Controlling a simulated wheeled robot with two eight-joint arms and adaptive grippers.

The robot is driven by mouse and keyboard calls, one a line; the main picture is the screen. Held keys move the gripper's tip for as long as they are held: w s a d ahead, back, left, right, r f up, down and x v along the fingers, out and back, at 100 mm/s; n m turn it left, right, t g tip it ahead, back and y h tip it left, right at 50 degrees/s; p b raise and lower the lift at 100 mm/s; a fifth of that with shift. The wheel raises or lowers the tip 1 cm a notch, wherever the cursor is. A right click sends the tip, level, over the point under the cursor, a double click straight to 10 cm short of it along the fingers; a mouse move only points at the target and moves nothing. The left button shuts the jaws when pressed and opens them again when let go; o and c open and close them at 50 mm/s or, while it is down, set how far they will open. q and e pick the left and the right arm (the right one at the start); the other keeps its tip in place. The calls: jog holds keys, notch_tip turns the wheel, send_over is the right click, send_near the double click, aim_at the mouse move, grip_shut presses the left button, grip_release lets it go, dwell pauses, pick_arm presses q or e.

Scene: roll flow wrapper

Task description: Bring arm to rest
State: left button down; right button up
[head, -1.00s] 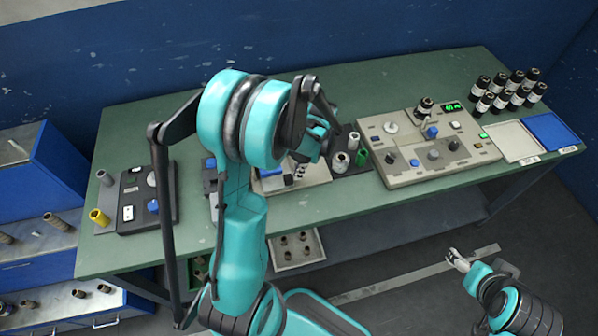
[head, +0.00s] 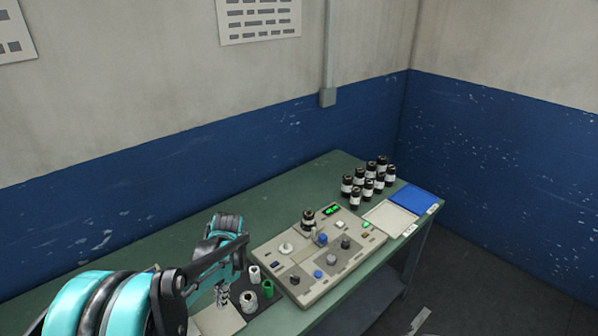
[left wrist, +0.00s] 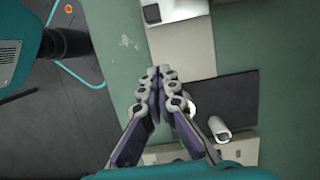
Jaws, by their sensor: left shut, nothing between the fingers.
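My left arm comes in from the lower left of the head view, bent over the green table (head: 300,187). Its gripper (head: 222,294) hangs low, beside the white rolls. In the left wrist view the fingers of the left gripper (left wrist: 161,74) are together and hold nothing. They are over the green table, near a light panel (left wrist: 182,50) and a dark mat (left wrist: 233,95). My right gripper is not in view.
A beige control panel (head: 297,263) stands right of the left gripper. Several dark bottles (head: 366,189), a white tray (head: 391,219) and a blue tray (head: 411,200) are farther right.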

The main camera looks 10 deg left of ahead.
pick_arm(q)
jog(key=s+d+r+n+t+h+b, duration=0.1)
jog(key=s+d+r+n+t, duration=0.7)
jog(key=s+d, duration=0.3)
jog(key=shift+s+t+h, duration=0.15)
jog(key=shift+t+h, duration=0.25)
jog(key=shift+t, duration=0.3)
